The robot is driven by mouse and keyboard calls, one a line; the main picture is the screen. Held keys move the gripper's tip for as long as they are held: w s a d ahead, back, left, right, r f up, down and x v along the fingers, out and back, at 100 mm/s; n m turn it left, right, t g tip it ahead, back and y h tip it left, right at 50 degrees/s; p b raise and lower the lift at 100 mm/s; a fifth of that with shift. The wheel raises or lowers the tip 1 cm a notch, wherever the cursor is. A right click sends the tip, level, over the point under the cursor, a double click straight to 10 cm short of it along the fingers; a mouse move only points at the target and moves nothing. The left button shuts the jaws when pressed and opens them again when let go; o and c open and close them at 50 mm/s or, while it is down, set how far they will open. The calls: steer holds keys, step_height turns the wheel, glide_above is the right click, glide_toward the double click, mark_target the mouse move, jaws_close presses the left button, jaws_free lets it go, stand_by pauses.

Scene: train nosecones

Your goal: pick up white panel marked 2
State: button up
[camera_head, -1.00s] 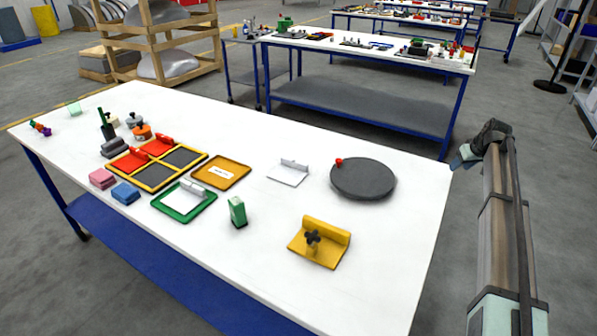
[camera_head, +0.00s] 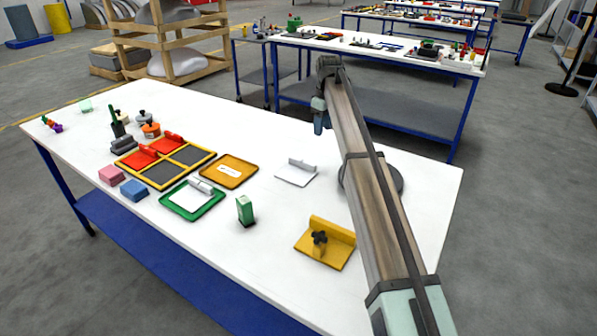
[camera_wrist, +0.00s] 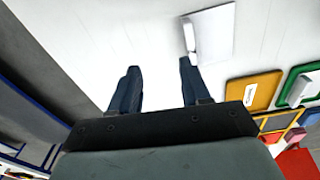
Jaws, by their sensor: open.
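A white panel with a raised grip along one edge (camera_head: 295,176) lies flat on the bare table, right of the orange tray. It also shows in the wrist view (camera_wrist: 216,36), at the top just beyond the right finger. A second white panel (camera_head: 191,199) with a similar grip lies in the green tray (camera_head: 207,211). I cannot read a number 2 on either panel. My gripper (camera_head: 321,122) is above the table, behind and right of the loose panel in the head view. Its two fingers are apart and empty in the wrist view (camera_wrist: 157,72).
The orange tray (camera_head: 239,181) holds a white label. Left of it is a yellow-framed tray (camera_head: 152,181) with red panels. A green block (camera_head: 245,211) stands in front, and a yellow piece with a black knob (camera_head: 335,236) is front right. My arm partly hides a dark disc (camera_head: 397,179).

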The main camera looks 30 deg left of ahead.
steer(key=s+a+r+n, duration=0.1)
steer(key=s+a+r, duration=0.1)
steer(key=s+a, duration=0.35)
glide_above(301, 160)
steer(key=shift+h, duration=0.3)
step_height(301, 160, down, 9)
steer(key=shift+r, duration=0.1)
steer(key=shift+d+f, duration=0.15)
steer(key=shift+f, duration=1.2)
steer(key=shift+d+f, duration=0.15)
steer(key=shift+f, duration=1.2)
jaws_close()
